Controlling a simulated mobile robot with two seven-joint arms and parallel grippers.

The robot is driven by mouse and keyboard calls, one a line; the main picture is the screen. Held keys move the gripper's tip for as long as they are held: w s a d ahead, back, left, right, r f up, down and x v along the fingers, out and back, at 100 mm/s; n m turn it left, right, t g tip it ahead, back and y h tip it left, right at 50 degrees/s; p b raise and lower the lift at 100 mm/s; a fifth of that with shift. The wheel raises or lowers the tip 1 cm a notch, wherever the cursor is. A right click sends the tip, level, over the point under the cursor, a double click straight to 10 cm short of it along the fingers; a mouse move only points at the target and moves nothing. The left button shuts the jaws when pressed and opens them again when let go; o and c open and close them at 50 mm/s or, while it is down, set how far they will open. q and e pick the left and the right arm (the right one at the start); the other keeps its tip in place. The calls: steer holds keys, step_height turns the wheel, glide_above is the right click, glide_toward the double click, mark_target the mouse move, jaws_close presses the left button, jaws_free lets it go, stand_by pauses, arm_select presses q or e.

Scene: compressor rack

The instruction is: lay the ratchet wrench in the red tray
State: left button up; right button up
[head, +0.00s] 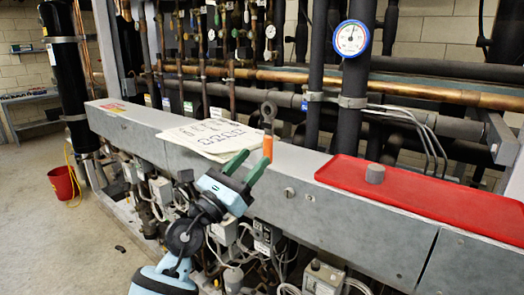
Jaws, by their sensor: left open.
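The ratchet wrench (267,146) shows a dark ring-shaped head at its top and an orange handle below. It appears upright at the back of the grey ledge, beside the papers. My left gripper (258,153) is open, its two green fingers pointing up toward the orange handle. The right finger's tip overlaps the handle's lower end in the picture; I cannot tell if they touch. The red tray (440,196) lies on the ledge to the right. My right gripper is not in view.
A small grey cylinder (375,173) stands at the red tray's left part. Printed papers (205,136) lie on the grey ledge (300,178) left of the wrench. Pipes and a round gauge (351,38) rise behind. A red bucket (64,183) stands on the floor at left.

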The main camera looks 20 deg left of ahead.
arm_select(q)
steer(key=v, duration=0.6)
steer(key=shift+s+b, duration=0.2)
steer(key=shift+b, duration=0.2)
steer(key=shift+a+f, duration=0.1)
steer(key=shift+f, duration=0.1)
steer(key=s+a+f+n+g+y, duration=0.1)
steer(key=s+f+n+y, duration=0.25)
steer(key=f+n, duration=0.6)
steer(key=s+f+n+g+y, duration=0.1)
steer(key=s+f+n+y, duration=0.1)
steer(key=s+f+n, duration=0.55)
steer(key=s+a+f+n+g+y, duration=0.1)
steer(key=f+n+y, duration=0.2)
steer(key=f+n, duration=0.85)
steer(key=s+d+f+n+g, duration=0.2)
steer(key=s+f+n+g, duration=0.3)
steer(key=s+f, duration=0.6)
steer(key=s+d+f+n+g, duration=0.2)
steer(key=s+f+n+g, duration=0.3)
steer(key=s+f, duration=0.6)
steer(key=s+n, duration=0.1)
steer(key=s, duration=0.3)
steer(key=shift+s+d+f, duration=0.25)
steer(key=shift+s, duration=0.15)
steer(key=shift+c, duration=0.4)
